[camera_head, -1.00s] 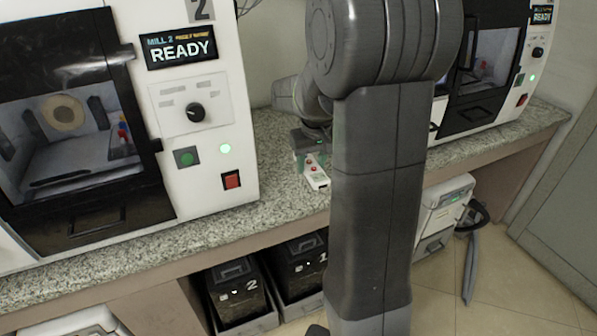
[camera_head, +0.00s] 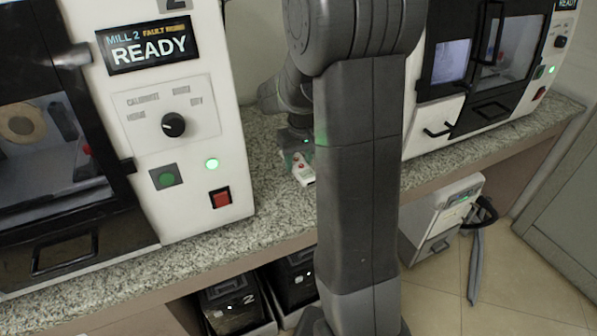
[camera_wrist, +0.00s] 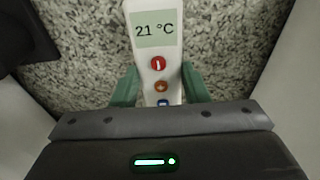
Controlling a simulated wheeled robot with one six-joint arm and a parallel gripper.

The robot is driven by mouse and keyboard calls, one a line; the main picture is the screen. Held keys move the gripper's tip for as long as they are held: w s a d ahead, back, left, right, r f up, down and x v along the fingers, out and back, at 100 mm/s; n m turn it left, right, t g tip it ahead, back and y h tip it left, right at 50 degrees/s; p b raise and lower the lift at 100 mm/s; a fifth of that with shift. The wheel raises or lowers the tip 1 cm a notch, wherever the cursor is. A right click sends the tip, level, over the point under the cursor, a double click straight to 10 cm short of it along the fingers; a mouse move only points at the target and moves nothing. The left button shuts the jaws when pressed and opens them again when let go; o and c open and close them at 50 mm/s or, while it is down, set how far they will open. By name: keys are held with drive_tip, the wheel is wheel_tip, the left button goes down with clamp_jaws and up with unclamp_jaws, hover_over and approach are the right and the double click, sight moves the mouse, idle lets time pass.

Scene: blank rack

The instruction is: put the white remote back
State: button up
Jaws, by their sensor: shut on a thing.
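The white remote (camera_wrist: 157,45) has a display reading 21 °C and red, orange and blue buttons. My gripper (camera_wrist: 158,90) is shut on it, with a green finger on each side of its lower part in the wrist view. In the head view the remote (camera_head: 303,172) shows just left of my arm, over the granite counter between the two machines. My gripper (camera_head: 297,153) is partly hidden there. I cannot tell whether the remote touches the counter. No holder for the remote can be made out.
The granite counter (camera_head: 270,205) carries Mill 2 (camera_head: 215,120) at left and another white machine (camera_head: 430,128) at right. Bins (camera_head: 232,305) stand under the counter. A white unit with a hose (camera_head: 440,215) stands on the floor at right. The counter between the machines looks clear.

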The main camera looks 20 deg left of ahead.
drive_tip(key=shift+f, duration=2)
drive_tip(key=shift+f+b, duration=0.15)
drive_tip(key=shift+b, duration=0.15)
drive_tip(key=o, duration=1.1)
drive_tip(key=r, duration=0.4)
drive_tip(key=s+d+r+p, duration=0.1)
drive_tip(key=r, duration=0.7)
drive_tip(key=shift+s+d+r, duration=0.1)
drive_tip(key=shift+s+d, duration=0.05)
drive_tip(key=shift+d, duration=0.05)
